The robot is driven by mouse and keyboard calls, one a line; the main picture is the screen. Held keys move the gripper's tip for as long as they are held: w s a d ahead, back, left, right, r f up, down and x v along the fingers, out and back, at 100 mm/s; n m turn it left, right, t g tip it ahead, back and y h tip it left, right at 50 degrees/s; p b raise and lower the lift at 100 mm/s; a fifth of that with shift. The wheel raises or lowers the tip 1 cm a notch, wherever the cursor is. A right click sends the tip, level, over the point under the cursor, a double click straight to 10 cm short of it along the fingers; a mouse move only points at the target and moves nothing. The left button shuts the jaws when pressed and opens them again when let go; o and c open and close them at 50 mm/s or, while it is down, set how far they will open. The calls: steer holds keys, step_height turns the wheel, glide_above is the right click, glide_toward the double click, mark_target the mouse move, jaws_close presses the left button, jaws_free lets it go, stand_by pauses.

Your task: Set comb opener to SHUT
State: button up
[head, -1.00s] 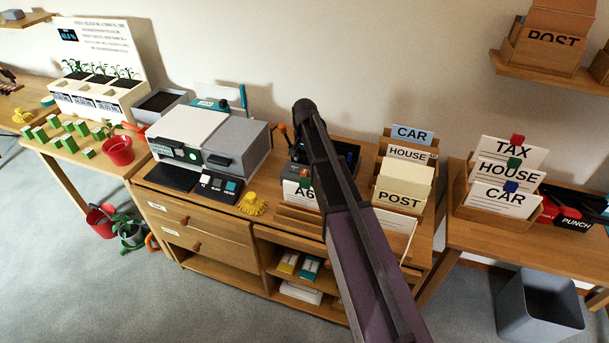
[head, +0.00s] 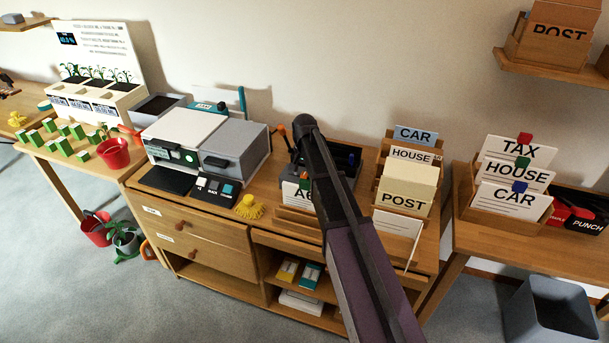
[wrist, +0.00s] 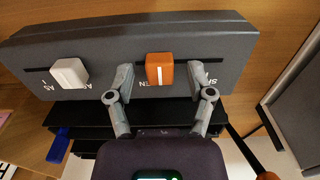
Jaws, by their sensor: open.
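The comb opener (wrist: 218,42) is a dark grey box across the top of the wrist view, with a slot along its face. An orange slider knob (wrist: 160,70) with a white line sits in the slot, beside a partly covered label ending in "EN". A label starting "SH" lies to its right, partly behind a finger. A white knob (wrist: 69,73) sits further left. My gripper (wrist: 161,76) is open, with one finger on each side of the orange knob; contact is not clear. In the head view my arm hides the gripper and most of the opener.
A grey machine (head: 232,148) stands left on the wooden cabinet, with a yellow tassel (head: 249,207) in front. A card rack (head: 380,180) labelled CAR, HOUSE and POST stands right of my arm. Black trays (wrist: 90,135) lie under the opener in the wrist view.

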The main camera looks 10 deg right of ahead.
mark_target(291, 174)
jaws_close()
steer(key=shift+w+a, duration=0.45)
steer(key=shift+a, duration=0.3)
steer(key=shift+w+a, duration=0.45)
steer(key=shift+a, duration=0.35)
steer(key=shift+w+a, duration=0.45)
steer(key=shift+a, duration=0.3)
jaws_free()
steer(key=shift+w+a, duration=0.1)
steer(key=shift+d, duration=0.2)
